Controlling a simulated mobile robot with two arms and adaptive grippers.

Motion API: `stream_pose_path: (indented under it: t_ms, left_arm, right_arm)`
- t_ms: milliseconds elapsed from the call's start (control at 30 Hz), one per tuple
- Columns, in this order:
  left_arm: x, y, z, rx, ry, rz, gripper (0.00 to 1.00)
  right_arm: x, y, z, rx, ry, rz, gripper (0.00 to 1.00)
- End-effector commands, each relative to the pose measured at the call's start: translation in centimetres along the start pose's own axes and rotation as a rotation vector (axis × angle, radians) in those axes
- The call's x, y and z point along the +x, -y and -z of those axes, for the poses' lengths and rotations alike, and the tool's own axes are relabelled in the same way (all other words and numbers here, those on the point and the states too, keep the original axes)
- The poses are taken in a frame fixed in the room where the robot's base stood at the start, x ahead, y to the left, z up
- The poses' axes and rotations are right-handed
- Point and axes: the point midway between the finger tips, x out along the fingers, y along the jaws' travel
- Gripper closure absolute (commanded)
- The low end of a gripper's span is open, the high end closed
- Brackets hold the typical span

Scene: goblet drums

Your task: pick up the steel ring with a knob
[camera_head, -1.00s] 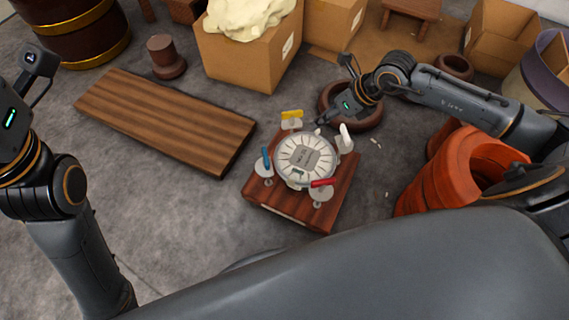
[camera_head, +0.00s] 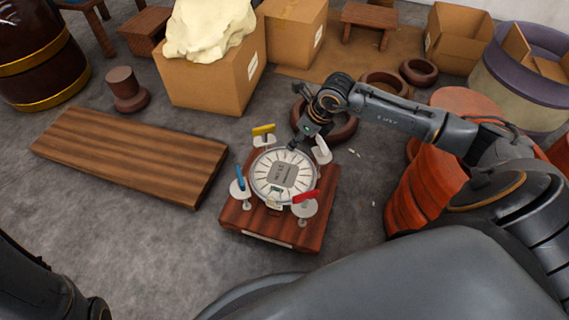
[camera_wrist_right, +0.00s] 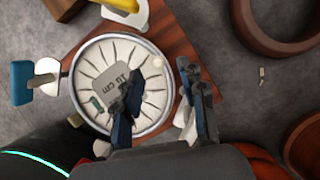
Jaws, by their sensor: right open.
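A steel ring (camera_head: 252,185) runs around the edge of a round white disc (camera_head: 264,171) with dark radial lines, on a wooden block (camera_head: 270,225). The ring also shows in the right wrist view (camera_wrist_right: 77,78), with a small pale knob-like spot (camera_wrist_right: 157,62) near its right side. My right gripper (camera_head: 296,146) is at the far right edge of the ring. In the right wrist view its fingers (camera_wrist_right: 160,82) are open, one over the disc and one outside the ring; contact cannot be told. My left gripper is out of view.
Clamps with yellow (camera_head: 263,130), blue (camera_head: 240,178) and red (camera_head: 305,197) handles and a white piece (camera_head: 322,150) surround the ring. A plank (camera_head: 130,155) lies left. Orange drum-like shapes (camera_head: 425,190) stand right. Boxes (camera_head: 205,85) are behind.

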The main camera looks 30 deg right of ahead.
Motion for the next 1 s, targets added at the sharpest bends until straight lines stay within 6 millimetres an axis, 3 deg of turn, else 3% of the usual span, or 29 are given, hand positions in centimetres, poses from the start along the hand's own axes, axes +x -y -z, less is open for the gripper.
stream_pose_path:
  t_ms: [33, 100, 200, 533, 733, 1000]
  left_arm:
    - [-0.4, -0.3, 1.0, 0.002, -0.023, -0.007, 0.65]
    - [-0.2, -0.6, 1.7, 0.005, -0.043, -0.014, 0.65]
    - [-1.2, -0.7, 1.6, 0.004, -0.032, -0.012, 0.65]
    - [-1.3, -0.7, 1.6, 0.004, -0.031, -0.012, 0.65]
    - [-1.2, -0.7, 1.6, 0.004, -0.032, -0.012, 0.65]
    - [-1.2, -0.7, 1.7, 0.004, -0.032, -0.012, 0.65]
  right_arm:
    - [1.4, -0.1, 0.2, 0.001, 0.001, -0.001, 0.59]
    - [2.1, -0.1, 0.2, 0.001, 0.0, -0.001, 0.59]
    - [3.2, -0.1, 0.1, 0.001, 0.0, -0.001, 0.59]
    - [3.5, 0.0, 0.0, 0.0, -0.001, 0.0, 0.59]
    - [3.5, 0.0, 0.0, 0.0, -0.001, 0.0, 0.98]
    - [3.5, 0.0, 0.0, 0.0, 0.0, 0.0, 1.0]
